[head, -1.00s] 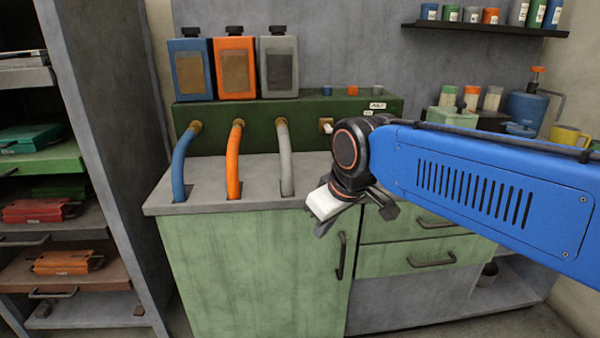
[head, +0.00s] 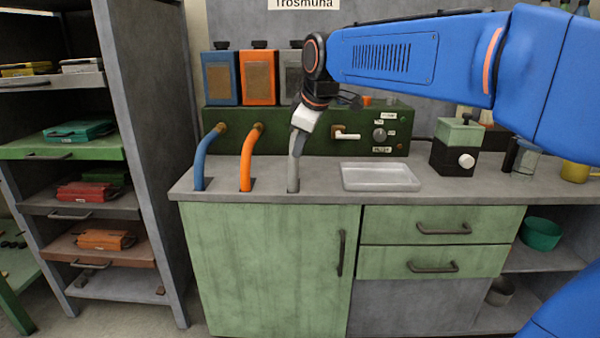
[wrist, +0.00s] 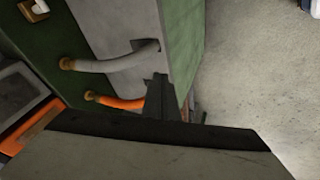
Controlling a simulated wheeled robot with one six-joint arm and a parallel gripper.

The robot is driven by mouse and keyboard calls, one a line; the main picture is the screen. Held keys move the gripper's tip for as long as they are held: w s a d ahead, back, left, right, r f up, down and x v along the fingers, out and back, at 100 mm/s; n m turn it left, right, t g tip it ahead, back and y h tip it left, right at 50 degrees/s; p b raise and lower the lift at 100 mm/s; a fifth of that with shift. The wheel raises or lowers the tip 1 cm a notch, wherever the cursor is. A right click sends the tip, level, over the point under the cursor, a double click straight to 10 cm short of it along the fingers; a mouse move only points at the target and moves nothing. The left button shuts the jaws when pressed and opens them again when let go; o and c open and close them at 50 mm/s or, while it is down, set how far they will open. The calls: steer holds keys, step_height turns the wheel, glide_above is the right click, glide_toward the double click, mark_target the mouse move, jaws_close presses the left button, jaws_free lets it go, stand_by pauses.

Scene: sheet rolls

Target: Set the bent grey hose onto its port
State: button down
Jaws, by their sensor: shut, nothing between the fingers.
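The grey hose (head: 293,176) rises from a slot in the counter in front of the dark green box (head: 220,132). My gripper (head: 296,143) is at its upper part and hides its upper end in the head view. In the wrist view, the grey hose (wrist: 115,63) bends across to a brass port (wrist: 67,63), and its end meets the port. My dark fingers (wrist: 154,78) are shut and empty beside the hose; I cannot tell whether they touch it.
An orange hose (head: 247,165) and a blue hose (head: 203,160) stand close to the left, on their ports. A clear tray (head: 380,187) lies to the right, below a white lever (head: 347,135).

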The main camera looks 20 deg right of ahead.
mark_target(295, 159)
steer(key=shift+w, duration=0.1)
stand_by(0.3)
steer(key=x, duration=0.4)
steer(key=d+x, duration=0.1)
steer(key=x, duration=0.2)
steer(key=w+x, duration=0.1)
steer(key=x, duration=0.3)
steer(key=shift+w+d, duration=0.15)
steer(key=shift+w, duration=0.1)
steer(key=shift+w+d+f, duration=0.25)
steer(key=shift+w+d, duration=0.05)
steer(key=shift+w, duration=0.3)
steer(key=shift+w, duration=0.1)
steer(key=w, duration=0.1)
steer(key=w+d, duration=0.1)
steer(key=w, duration=0.3)
steer(key=shift+d, duration=0.4)
steer(key=shift+a+r, duration=0.1)
